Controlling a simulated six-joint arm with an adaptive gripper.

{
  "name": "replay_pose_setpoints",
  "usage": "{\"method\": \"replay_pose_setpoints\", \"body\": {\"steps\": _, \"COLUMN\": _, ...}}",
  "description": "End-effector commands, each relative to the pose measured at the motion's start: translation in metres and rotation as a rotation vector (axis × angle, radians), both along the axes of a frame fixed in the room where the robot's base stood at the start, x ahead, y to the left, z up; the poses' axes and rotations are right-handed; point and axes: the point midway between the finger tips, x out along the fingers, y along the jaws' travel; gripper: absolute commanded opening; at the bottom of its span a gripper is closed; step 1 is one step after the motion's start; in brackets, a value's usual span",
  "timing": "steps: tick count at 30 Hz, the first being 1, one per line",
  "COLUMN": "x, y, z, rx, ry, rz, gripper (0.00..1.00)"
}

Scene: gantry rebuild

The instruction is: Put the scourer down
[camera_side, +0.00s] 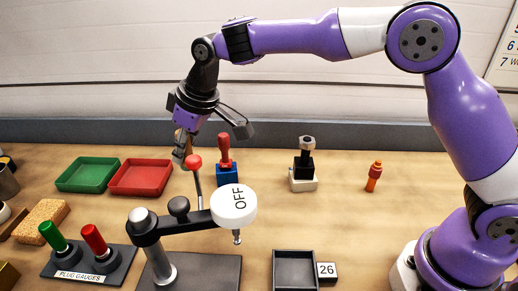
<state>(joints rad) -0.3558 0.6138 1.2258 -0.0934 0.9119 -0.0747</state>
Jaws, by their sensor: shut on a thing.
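My gripper (182,152) hangs above the table behind the lever with the red knob (193,162). It is shut on a small brownish thing (180,137), which I take to be the scourer. The fingers and wrist hide most of it, so its shape is unclear. The gripper points down, in front of the red tray's right end in the picture, and I cannot tell its exact height.
A green tray (87,188) and a red tray (128,192) lie left, both empty. A tan sponge-like block (29,228) and plug gauges (75,272) stand front left. A fixture with a white OFF disc (233,206) stands front centre.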

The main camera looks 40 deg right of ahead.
Motion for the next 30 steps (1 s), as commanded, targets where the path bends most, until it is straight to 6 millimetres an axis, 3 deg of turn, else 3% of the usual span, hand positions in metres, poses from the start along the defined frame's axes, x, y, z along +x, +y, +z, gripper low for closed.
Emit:
{"method": "replay_pose_setpoints", "body": {"steps": 6, "x": 0.027, "y": 0.051, "z": -0.014, "rx": -0.002, "ry": -0.001, "rz": 0.146, "gripper": 0.0}}
{"method": "replay_pose_setpoints", "body": {"steps": 12, "x": 0.032, "y": 0.077, "z": -0.026, "rx": -0.001, "ry": -0.005, "rz": 0.237, "gripper": 0.0}}
{"method": "replay_pose_setpoints", "body": {"steps": 17, "x": 0.031, "y": 0.084, "z": -0.032, "rx": 0.0, "ry": -0.005, "rz": 0.263, "gripper": 0.0}}
{"method": "replay_pose_setpoints", "body": {"steps": 30, "x": 0.031, "y": 0.085, "z": -0.089, "rx": 0.001, "ry": -0.004, "rz": 0.267, "gripper": 0.0}}
